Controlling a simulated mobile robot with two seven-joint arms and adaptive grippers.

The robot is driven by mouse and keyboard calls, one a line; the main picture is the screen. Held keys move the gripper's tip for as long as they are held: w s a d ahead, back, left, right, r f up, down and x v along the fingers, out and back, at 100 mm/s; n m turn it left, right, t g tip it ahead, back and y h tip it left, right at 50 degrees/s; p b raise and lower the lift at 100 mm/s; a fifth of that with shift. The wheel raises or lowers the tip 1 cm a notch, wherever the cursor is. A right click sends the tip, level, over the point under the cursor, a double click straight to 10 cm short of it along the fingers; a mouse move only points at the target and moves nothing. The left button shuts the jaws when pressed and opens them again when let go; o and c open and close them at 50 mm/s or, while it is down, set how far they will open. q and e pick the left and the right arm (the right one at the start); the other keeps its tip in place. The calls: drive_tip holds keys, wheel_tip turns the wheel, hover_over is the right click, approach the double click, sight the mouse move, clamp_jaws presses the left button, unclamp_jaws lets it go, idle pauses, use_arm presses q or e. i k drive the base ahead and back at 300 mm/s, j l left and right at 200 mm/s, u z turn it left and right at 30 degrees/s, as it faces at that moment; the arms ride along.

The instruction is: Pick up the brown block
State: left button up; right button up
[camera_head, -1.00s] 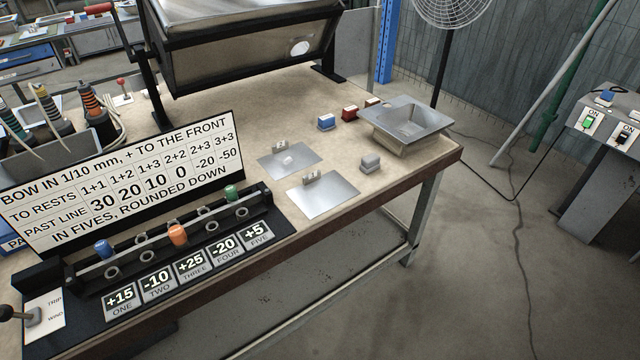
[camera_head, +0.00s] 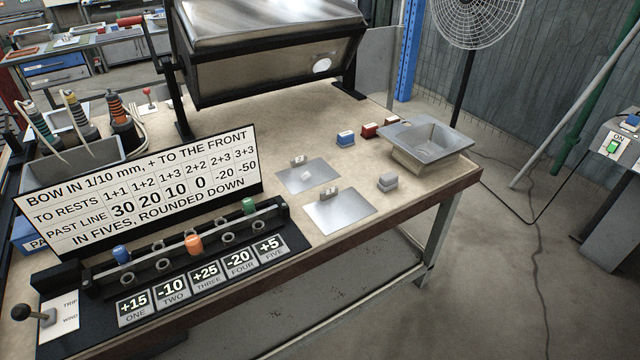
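Several small blocks sit on the tan workbench (camera_head: 330,258). A blue block (camera_head: 345,138) is farther left, and a grey block (camera_head: 387,181) lies nearer the front. Neither of my grippers shows in the head view.
Two metal plates, a rear one (camera_head: 316,184) and a front one (camera_head: 350,219), lie on the bench. A lettered board (camera_head: 140,188) and a rack with colored pegs (camera_head: 150,262) fill the left. A large metal machine (camera_head: 270,65) stands behind. The bench's right edge is near the tray.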

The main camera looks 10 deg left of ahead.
sight(391, 120)
drive_tip(key=i+l+z, duration=0.75)
drive_tip(key=i, duration=0.2)
drive_tip(key=i+l+z, duration=0.2)
drive_tip(key=i+z, duration=0.15)
drive_tip(key=i, duration=0.15)
drive_tip(key=i+z, duration=0.4)
drive_tip(key=i, duration=0.15)
drive_tip(key=i+u, duration=0.45)
drive_tip(key=i+l+u, duration=0.15)
drive_tip(key=i+u, duration=0.3)
drive_tip(key=i+l+u, duration=0.45)
drive_tip(key=i+u, duration=0.2)
drive_tip(key=u, duration=0.2)
drive_tip(key=i+u, duration=0.2)
drive_tip(key=u, duration=0.25)
drive_tip(key=i+l+u, duration=0.15)
drive_tip(key=u, duration=0.25)
drive_tip(key=i+l+u, duration=0.15)
drive_tip(key=u, duration=0.25)
drive_tip(key=i+l+u, duration=0.15)
drive_tip(key=u, duration=0.25)
drive_tip(key=l, duration=0.1)
